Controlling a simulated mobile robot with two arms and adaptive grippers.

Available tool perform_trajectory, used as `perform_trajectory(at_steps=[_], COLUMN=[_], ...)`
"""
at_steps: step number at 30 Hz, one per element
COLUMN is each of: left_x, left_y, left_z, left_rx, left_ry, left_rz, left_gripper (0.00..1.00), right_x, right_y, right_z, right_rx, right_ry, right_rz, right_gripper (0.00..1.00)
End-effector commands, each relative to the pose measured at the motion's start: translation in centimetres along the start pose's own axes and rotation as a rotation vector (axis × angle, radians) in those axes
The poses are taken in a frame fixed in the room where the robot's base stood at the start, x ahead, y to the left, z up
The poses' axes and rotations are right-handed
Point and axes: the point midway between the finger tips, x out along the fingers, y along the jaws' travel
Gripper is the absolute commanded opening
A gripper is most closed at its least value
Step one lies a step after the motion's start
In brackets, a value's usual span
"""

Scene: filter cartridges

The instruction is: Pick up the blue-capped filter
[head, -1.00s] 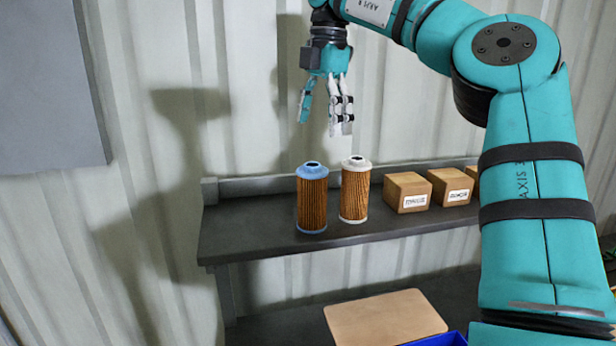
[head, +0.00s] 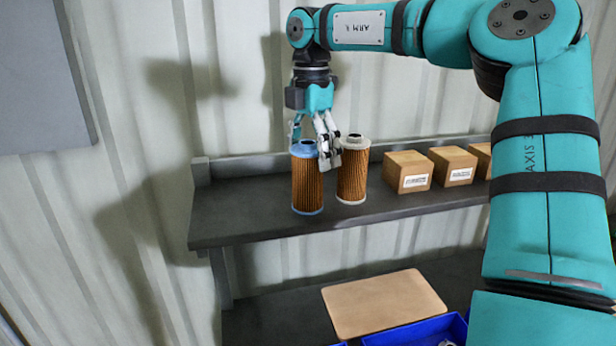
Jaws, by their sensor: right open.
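The blue-capped filter (head: 307,184) stands upright on the dark shelf, with an orange-brown pleated body and a blue cap and base ring. A white-capped filter (head: 352,176) stands upright close to its right. My right gripper (head: 312,150) points down at the top of the blue-capped filter. Its fingers are open, one at the left of the cap and the others at its right, in front of the white cap's left part. I cannot tell whether the fingers touch either cap. My left gripper is not in view.
The shelf (head: 240,220) also holds several cardboard boxes (head: 407,172) to the right of the filters. Its left part is bare. Below are a tan board (head: 383,302) and a blue bin (head: 415,333). A corrugated wall stands close behind.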

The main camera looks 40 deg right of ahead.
Motion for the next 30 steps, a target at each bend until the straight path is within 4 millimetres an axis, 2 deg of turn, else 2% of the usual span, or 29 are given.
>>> perform_trajectory(at_steps=[6, 10, 19, 30], left_x=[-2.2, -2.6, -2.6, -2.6], left_y=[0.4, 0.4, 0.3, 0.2], left_z=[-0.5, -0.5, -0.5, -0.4], left_rx=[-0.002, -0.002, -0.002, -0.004], left_ry=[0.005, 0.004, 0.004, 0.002], left_rz=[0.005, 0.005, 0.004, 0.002], left_gripper=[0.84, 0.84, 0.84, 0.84], right_x=[2.5, 4.3, 5.1, 5.1], right_y=[0.6, 0.7, 0.7, 0.7], right_z=[-0.2, -0.1, -0.2, -0.1], right_rx=[-0.002, 0.0, 0.0, 0.0], right_ry=[0.003, 0.002, 0.0, 0.0], right_rz=[-0.005, -0.003, 0.0, -0.002], right_gripper=[0.86, 0.86, 0.86, 0.39])
